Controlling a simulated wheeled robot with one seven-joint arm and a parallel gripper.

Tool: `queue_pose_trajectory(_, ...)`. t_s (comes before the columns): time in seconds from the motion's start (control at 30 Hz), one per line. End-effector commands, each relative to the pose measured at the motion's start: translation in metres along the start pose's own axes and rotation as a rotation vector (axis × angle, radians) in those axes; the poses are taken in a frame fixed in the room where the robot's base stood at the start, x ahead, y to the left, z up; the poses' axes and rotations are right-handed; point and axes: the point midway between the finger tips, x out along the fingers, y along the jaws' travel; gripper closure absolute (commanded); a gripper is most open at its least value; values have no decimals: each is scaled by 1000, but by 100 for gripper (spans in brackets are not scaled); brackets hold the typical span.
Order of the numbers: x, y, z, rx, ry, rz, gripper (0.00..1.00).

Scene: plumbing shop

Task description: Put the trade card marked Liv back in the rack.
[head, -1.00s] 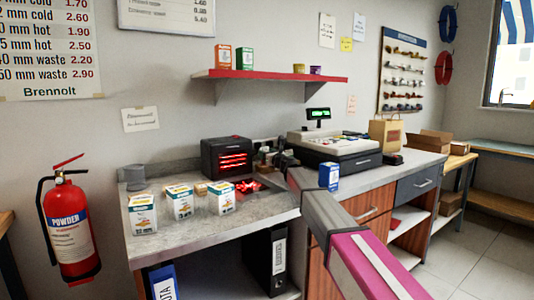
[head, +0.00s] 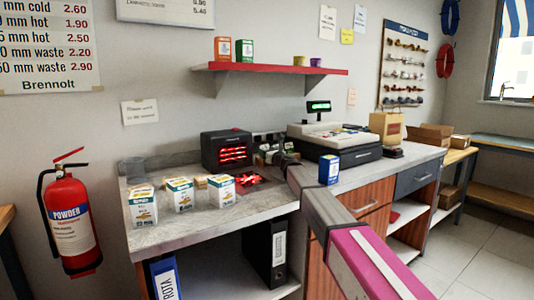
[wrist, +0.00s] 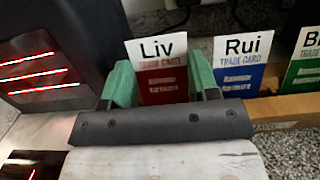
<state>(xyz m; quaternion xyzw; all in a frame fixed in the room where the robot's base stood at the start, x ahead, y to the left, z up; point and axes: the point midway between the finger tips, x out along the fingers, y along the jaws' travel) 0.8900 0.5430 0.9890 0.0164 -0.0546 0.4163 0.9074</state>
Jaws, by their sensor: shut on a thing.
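The trade card marked Liv (wrist: 162,68) is white on top and red below, upright between the green fingers of my gripper (wrist: 162,92) in the wrist view. My gripper is shut on it. The wooden rack (wrist: 288,108) shows at the right, with its left part hidden behind my gripper. I cannot tell whether the bottom edge of the Liv card is in the rack. A blue card marked Rui (wrist: 238,68) stands in the rack just right of it. In the head view my gripper is at the back of the counter, small and mostly hidden by my arm.
A black heater (head: 226,150) with glowing red bars stands close left of my gripper. Right of it is the cash register (head: 335,142). Small white boxes (head: 180,194) stand at the counter's left, a blue box (head: 329,168) nearer the front. A green card (wrist: 302,72) stands beyond Rui.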

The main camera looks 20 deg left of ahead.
Motion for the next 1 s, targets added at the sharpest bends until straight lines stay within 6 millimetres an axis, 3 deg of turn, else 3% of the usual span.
queue_pose_trajectory(0.27, 0, 0, 0, 0, 0, 0, 67)
queue_pose_trajectory(0.3, 0, 0, 0, 0, 0, 0, 32)
queue_pose_trajectory(0.37, 0, 0, 0, 0, 0, 0, 15)
queue_pose_trajectory(0.73, 1, 0, 5, -1, -1, 0, 15)
queue_pose_trajectory(1.0, 3, 5, 46, -2, -2, 1, 15)
